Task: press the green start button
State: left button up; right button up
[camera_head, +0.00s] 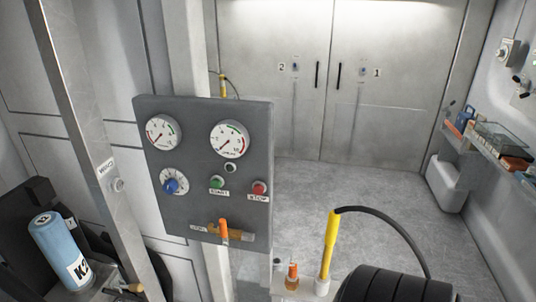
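The green start button (216,182) is on the grey control panel (200,215), low in its middle, above a small START label. A red stop button (259,187) with a STOP label is to its right. A blue knob (171,186) on a white dial is to its left. Neither of my grippers shows in the head view, so nothing of mine is seen touching the panel.
Two gauges (229,139) top the panel; an orange-handled valve (224,230) is below. A yellow nozzle (329,245) with a black hose stands right, beside a black tyre-like reel (394,285). A blue cylinder (59,246) is lower left. The floor (360,185) behind is clear.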

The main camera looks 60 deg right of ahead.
aim_at(216, 183)
jog(key=z, duration=1.4)
